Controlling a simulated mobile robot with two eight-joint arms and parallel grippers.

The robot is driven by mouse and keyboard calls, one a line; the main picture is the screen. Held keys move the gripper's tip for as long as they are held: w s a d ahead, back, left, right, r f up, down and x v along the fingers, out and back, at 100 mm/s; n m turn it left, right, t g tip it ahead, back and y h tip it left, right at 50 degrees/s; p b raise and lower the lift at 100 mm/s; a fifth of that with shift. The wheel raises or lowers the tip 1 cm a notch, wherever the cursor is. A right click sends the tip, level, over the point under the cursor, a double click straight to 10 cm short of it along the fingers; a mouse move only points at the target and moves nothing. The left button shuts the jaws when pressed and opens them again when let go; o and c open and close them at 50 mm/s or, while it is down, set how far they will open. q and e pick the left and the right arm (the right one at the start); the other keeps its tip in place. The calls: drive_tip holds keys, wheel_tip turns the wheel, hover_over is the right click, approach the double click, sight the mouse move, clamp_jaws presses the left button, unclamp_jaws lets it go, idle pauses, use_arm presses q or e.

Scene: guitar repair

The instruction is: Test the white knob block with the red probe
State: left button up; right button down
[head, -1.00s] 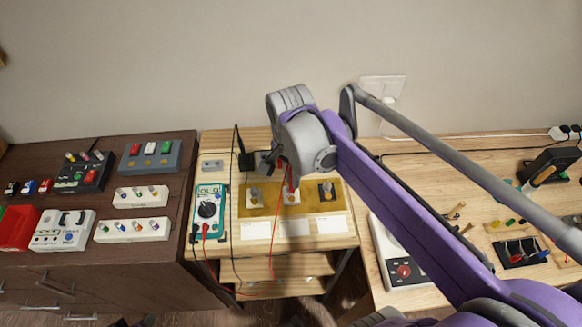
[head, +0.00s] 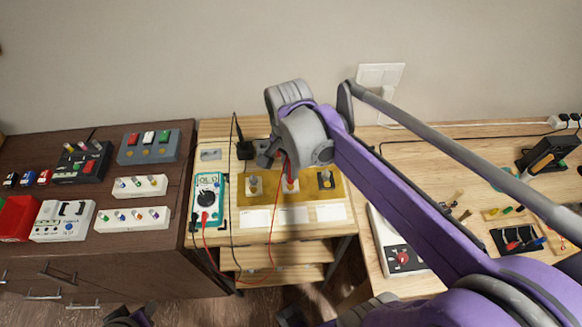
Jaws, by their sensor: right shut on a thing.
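The red probe (head: 288,168) stands roughly upright under my right gripper (head: 275,160), which is shut on it; the wrist hides part of the grip. Its lower end is at or just above the white middle knob block (head: 293,188) on the yellow mat (head: 272,197); I cannot tell whether it touches. A pale knob block (head: 254,186) stands to the left and a dark one (head: 327,181) to the right. The probe's red lead loops to the teal multimeter (head: 208,204), whose display seems to read OL. My left gripper is not clearly visible.
Blank white cards (head: 293,215) lie along the bench's front. A black block (head: 245,151) with a black lead and a small grey block (head: 210,155) stand behind. Pedals and knob boxes (head: 140,187) fill the dark cabinet at left. A scale-like device (head: 400,258) lies right.

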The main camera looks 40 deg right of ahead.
use_arm(q)
drive_tip(key=shift+s+f+b, duration=0.1)
drive_tip(key=shift+f+b, duration=0.25)
use_arm(e)
drive_tip(key=shift+f, duration=0.6)
idle(2.4)
use_arm(q)
drive_tip(key=shift+r, duration=0.1)
use_arm(e)
drive_tip(key=shift+r, duration=0.1)
drive_tip(key=shift+r+p, duration=1.95)
drive_tip(key=shift+r, duration=1)
use_arm(q)
drive_tip(key=r, duration=0.1)
drive_tip(key=w+r, duration=0.1)
drive_tip(key=r, duration=0.3)
drive_tip(key=shift+w, duration=0.4)
drive_tip(key=shift+f, duration=0.1)
drive_tip(key=shift+s, duration=0.15)
use_arm(e)
drive_tip(key=shift+f, duration=0.1)
